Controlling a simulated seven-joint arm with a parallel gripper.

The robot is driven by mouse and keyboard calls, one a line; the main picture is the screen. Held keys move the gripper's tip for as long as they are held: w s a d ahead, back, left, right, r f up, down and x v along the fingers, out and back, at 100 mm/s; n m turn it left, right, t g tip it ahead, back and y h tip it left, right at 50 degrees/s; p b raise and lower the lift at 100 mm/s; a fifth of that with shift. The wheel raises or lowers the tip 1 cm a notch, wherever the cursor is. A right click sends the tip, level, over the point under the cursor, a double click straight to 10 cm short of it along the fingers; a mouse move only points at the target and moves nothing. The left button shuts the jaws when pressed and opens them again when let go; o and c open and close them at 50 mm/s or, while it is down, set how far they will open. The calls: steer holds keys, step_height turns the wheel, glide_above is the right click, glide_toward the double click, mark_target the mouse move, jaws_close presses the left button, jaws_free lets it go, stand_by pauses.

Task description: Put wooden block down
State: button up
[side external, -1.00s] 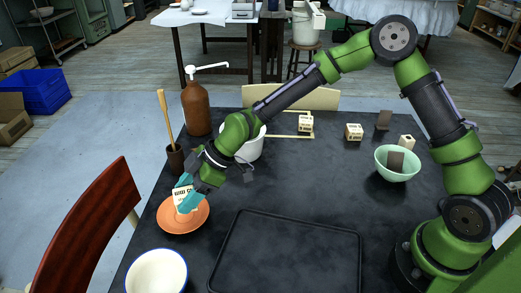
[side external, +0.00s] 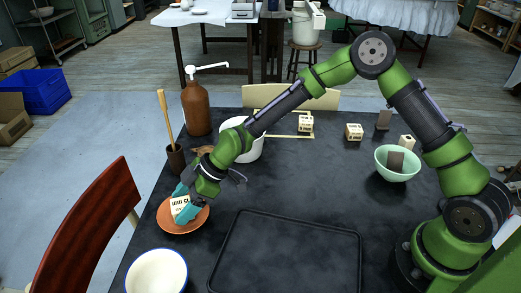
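The wooden block (side external: 180,205), pale with dark markings, is in the orange saucer (side external: 199,223) at the left of the table. It sits tilted and appears to touch the saucer, though its underside is hidden. My gripper (side external: 183,202) reaches down over the saucer from the upper right. Its teal fingers are on either side of the block and appear closed on it. The near finger hides part of the block.
A brown cup with a wooden-handled tool (side external: 175,160), a brown pump bottle (side external: 196,108) and a white pot (side external: 242,146) stand behind. A white bowl (side external: 157,272) and black tray (side external: 285,255) are in front. A green bowl (side external: 397,173) and several blocks are at right.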

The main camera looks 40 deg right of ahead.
steer(key=shift+o, duration=0.7)
steer(key=shift+r, duration=0.2)
steer(key=s+d+r+m+t+h, duration=0.1)
steer(key=s+d+r+m+h, duration=0.25)
steer(key=s+d+r, duration=0.5)
steer(key=s+d+r+m+t+h, duration=0.15)
steer(key=s+d+r+m, duration=0.35)
steer(key=d, duration=0.6)
steer(key=s+d+r+m+t, duration=0.1)
steer(key=s+d+r+m, duration=0.6)
steer(key=s+r+m, duration=0.1)
steer(key=shift+s+d+m+h, duration=0.15)
steer(key=shift+s+m+h, duration=0.35)
steer(key=shift+s, duration=0.75)
